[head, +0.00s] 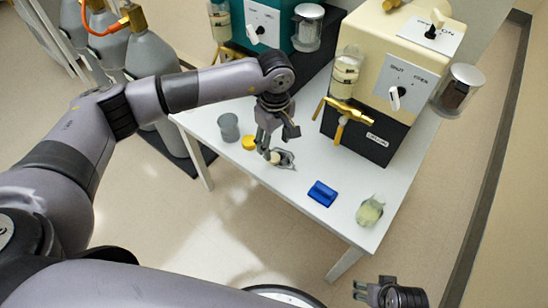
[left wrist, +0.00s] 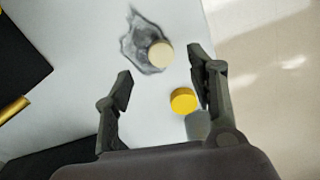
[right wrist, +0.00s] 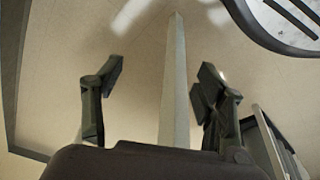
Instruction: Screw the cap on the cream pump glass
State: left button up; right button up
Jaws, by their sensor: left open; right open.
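The cream pump (head: 405,65) stands at the table's far right on a dark base, with a brass tap. A glass (head: 345,70) is on its left front and another glass with dark contents (head: 459,86) is on its right side; I cannot tell whether either is capped. A round cream cap (left wrist: 160,55) lies at a grey crumpled patch (left wrist: 140,40) on the table. A yellow cap (left wrist: 184,101) lies near it. My left gripper (head: 278,138) is open, pointing down above the caps, empty. My right gripper (right wrist: 158,85) is open and empty, away from the table.
A grey cup (head: 229,127) stands left of the yellow cap. A blue block (head: 322,193) and a pale green crumpled item (head: 369,212) are on the white table's (head: 300,215) near part. A teal pump (head: 272,22) stands behind. Grey cylinders (head: 152,52) stand left.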

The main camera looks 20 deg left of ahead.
aim_at(274, 157)
pick_arm(q)
jog(key=shift+f, duration=0.1)
jog(key=shift+f, duration=0.25)
notch_tip(274, 157, down, 5)
jog(key=shift+r, duration=0.15)
pick_arm(e)
jog(key=shift+w+v, duration=0.25)
jog(key=shift+v, duration=0.8)
pick_arm(q)
jog(key=shift+c, duration=0.6)
jog(key=c, duration=0.7)
